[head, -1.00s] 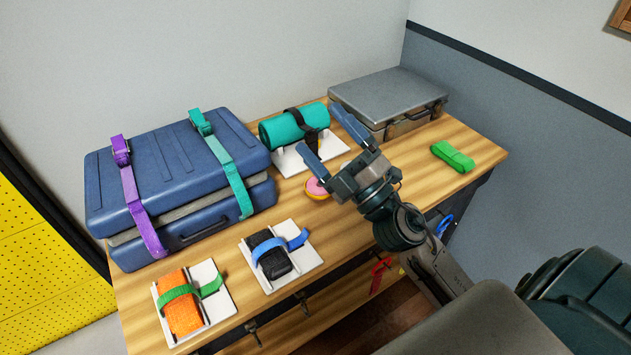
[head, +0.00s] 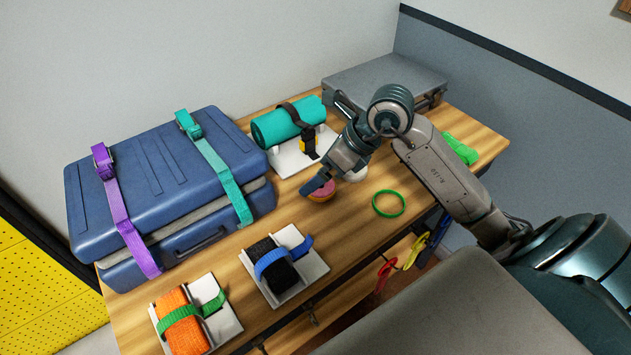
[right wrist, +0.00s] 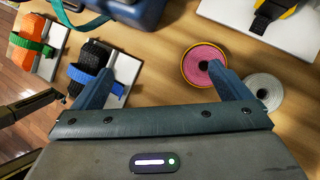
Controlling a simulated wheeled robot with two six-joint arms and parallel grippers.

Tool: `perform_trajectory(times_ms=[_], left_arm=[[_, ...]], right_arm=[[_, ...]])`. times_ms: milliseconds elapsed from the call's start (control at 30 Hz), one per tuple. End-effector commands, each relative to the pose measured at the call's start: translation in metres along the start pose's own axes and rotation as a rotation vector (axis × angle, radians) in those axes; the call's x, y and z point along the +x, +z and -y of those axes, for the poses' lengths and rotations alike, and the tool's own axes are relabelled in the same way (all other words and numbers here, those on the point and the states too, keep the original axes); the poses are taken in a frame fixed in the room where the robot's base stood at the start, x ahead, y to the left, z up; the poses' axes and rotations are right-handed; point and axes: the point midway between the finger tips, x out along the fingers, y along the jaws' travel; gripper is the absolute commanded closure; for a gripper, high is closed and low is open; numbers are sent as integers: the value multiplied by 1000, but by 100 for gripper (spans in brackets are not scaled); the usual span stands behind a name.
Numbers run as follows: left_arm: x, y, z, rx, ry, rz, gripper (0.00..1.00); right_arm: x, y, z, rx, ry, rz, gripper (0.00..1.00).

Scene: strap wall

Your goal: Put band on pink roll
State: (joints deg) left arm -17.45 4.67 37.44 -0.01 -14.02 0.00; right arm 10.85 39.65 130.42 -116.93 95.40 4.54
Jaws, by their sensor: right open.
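The pink roll (head: 321,194) lies flat on the wooden table. It shows a yellow-orange rim; I cannot tell whether that rim is a separate band. It also shows in the right wrist view (right wrist: 190,66), with a hole in its middle. My right gripper (head: 324,176) is open and empty above the table, close by the pink roll. In the right wrist view its spread fingers (right wrist: 165,88) show, one overlapping the roll's edge. My left gripper is not seen.
A white roll (head: 355,174) sits beside the pink one, partly hidden by my arm. Strapped orange (head: 174,302) and black (head: 268,250) rolls stand on white holders. A teal roll (head: 285,125), blue suitcase (head: 165,165) and grey case (head: 370,75) stand behind. The table's front edge is near.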

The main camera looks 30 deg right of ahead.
Motion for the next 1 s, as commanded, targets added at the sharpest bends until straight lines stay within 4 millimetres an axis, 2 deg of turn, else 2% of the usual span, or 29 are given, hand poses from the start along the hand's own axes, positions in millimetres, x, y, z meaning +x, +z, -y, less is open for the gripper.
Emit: perform_trajectory(times_ms=[100, 200, 333, 633, 767, 1000], left_arm=[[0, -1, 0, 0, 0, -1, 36], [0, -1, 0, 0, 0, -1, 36], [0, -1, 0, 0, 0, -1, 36], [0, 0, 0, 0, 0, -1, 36], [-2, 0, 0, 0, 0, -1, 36], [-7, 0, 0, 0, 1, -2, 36]], right_arm=[[-12, -12, 26, 6, -113, -102, 3], [-19, -19, 38, 15, -169, -156, 3], [-24, -23, 44, 22, -200, -185, 3], [-23, -24, 44, 23, -200, -187, 3], [-14, -25, 45, 25, -196, -185, 3], [19, -30, 52, 26, -195, -185, 3]])
